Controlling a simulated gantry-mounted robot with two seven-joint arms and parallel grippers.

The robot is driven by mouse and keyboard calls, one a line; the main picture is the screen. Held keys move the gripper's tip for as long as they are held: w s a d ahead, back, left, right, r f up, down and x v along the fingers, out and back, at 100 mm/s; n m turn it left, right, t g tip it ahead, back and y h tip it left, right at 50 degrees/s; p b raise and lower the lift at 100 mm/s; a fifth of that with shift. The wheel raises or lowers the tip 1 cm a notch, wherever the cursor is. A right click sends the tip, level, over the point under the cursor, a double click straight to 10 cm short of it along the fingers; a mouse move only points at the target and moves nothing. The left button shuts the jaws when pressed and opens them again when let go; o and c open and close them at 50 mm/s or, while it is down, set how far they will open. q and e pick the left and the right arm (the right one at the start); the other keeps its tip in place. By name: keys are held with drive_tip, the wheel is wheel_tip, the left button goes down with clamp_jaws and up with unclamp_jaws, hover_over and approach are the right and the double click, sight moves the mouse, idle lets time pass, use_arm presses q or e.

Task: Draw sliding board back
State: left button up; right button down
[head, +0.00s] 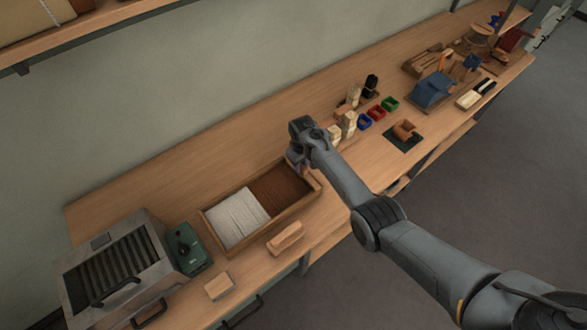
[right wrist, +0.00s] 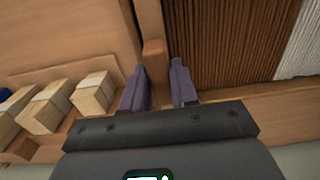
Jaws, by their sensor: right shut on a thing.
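A wooden tray (head: 207,221) on the bench holds white bristles (head: 236,217) in its left part and brown bristles (head: 277,189) in its right part. My right gripper (head: 299,160) is at the tray's back right corner. In the right wrist view my right gripper (right wrist: 158,68) has its two purple fingers on either side of a small wooden tab (right wrist: 154,60) beside the brown bristles (right wrist: 228,40). The tab seems to be the sliding board's grip, at the tray's end wall. The rest of the board cannot be told apart. My left gripper is not in view.
A slatted metal box (head: 112,270) and a green device (head: 187,248) stand left of the tray. A wooden block (head: 286,238) lies in front. Pale blocks (head: 348,124) and coloured bins (head: 376,112) stand to the right. The bench behind the tray is clear.

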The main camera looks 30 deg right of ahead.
drive_tip(key=shift+d+f, duration=0.1)
drive_tip(key=shift+d, duration=0.1)
drive_tip(key=c, duration=1.2)
unclamp_jaws()
drive_tip(key=shift+o, duration=1.2)
drive_tip(key=shift+d, duration=0.15)
drive_tip(key=shift+r, duration=0.2)
wheel_tip(320, 180, up, 10)
drive_tip(key=p, duration=0.2)
drive_tip(key=shift+r, duration=0.25)
